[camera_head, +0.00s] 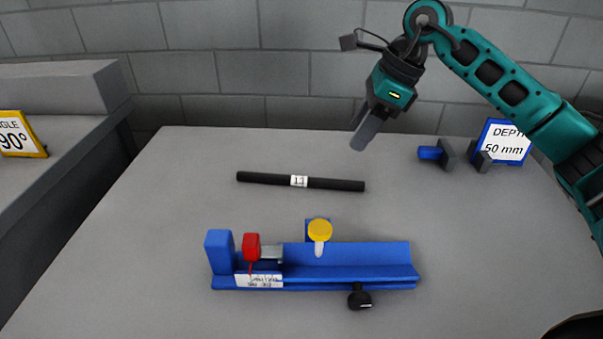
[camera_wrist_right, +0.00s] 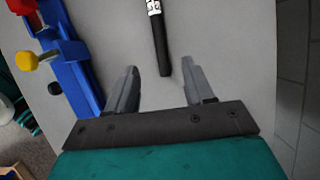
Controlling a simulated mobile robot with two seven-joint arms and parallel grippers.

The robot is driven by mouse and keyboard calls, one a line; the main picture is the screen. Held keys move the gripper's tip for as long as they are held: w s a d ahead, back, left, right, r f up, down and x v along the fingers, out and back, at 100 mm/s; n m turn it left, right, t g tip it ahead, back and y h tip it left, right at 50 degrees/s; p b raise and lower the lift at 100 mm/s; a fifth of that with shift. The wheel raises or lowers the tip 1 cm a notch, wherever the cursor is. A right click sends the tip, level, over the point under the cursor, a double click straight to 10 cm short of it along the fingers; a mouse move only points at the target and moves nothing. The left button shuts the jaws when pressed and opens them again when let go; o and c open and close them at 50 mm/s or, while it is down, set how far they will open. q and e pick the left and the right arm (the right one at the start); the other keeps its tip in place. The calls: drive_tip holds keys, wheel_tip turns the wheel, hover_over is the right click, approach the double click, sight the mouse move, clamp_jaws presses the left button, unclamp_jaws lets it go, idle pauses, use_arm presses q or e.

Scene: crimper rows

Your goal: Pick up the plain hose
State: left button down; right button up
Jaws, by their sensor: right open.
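The black hose (camera_head: 335,184) lies flat on the table and bears a white label marked "13" near its middle. It also shows in the right wrist view (camera_wrist_right: 161,50), running up and out of the top of the picture. My right gripper (camera_head: 363,133) is above the table, beyond the right end of the hose in the head view. In the right wrist view its jaws (camera_wrist_right: 161,88) are apart, with nothing held and the hose's near end ahead of the gap between them. My left gripper is not in view.
A blue fixture (camera_head: 365,256) with a red block, yellow knob and black knob stands in front of the hose. A small blue and dark piece (camera_head: 430,153) and a "DEPTH 50 mm" sign (camera_head: 507,142) are at the back right. An angle sign (camera_head: 18,135) stands on the left bench.

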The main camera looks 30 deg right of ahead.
drive_tip(key=b, duration=0.1)
hover_over(328, 180)
drive_tip(key=s+d, duration=0.2)
drive_tip(key=f, duration=0.5)
drive_tip(key=shift+w+d+f, duration=0.15)
drive_tip(key=shift+d+f, duration=0.05)
drive_tip(key=shift+f, duration=0.2)
drive_tip(key=b+x, duration=0.1)
drive_tip(key=x, duration=0.4)
drive_tip(key=shift+w+a+f+b, duration=0.15)
drive_tip(key=shift+f+b, duration=0.15)
drive_tip(key=shift+f, duration=0.15)
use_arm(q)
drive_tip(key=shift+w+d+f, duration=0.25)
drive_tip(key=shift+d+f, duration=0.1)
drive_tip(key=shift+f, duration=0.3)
use_arm(e)
drive_tip(key=shift+c, duration=0.2)
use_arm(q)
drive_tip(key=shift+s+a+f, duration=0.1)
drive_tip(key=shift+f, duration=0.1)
use_arm(e)
clamp_jaws()
drive_tip(key=shift+r, duration=0.1)
